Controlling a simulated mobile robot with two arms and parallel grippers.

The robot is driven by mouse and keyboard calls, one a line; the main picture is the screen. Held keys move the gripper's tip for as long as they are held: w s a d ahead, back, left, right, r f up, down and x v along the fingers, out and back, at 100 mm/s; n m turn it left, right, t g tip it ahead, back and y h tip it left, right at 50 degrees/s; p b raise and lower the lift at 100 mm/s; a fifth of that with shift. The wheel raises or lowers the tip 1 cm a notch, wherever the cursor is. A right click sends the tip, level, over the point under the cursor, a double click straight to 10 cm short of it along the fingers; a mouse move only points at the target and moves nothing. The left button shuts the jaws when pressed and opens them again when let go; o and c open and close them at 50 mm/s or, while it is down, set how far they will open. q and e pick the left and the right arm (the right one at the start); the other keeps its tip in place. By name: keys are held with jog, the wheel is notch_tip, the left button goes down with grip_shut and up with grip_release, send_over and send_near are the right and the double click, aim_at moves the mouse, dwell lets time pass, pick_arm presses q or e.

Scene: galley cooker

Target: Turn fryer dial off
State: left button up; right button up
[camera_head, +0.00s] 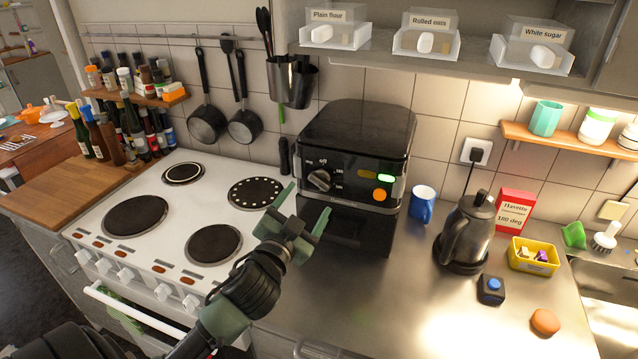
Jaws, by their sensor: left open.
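The black fryer (362,130) stands at the back of the steel counter, right of the white cooker. Its round dial (320,180) is on the left of the front panel, with "off" printed above it and numbers to its right. I cannot tell exactly where the dial points. A green light (386,178) and an orange light (379,195) are lit on the panel. My left gripper (305,207) is open and empty, in front of and below the dial, its fingers pointing up toward the fryer. It appears apart from the dial. My right gripper is not in view.
The white cooker (200,168) with several hotplates is on the left. A blue mug (422,204), a kettle (467,232), a yellow tub (534,256) and a red box (513,211) stand right of the fryer. Bare counter (400,300) lies in front.

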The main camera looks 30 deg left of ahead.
aim_at(319, 183)
pick_arm(q)
jog(key=p+x, duration=0.1)
jog(key=x, duration=0.2)
jog(key=p+x, duration=0.1)
jog(key=x, duration=0.3)
jog(key=shift+r, duration=0.2)
jog(key=shift+w+f, duration=0.1)
jog(key=shift+w, duration=0.25)
jog(key=c, duration=1.4)
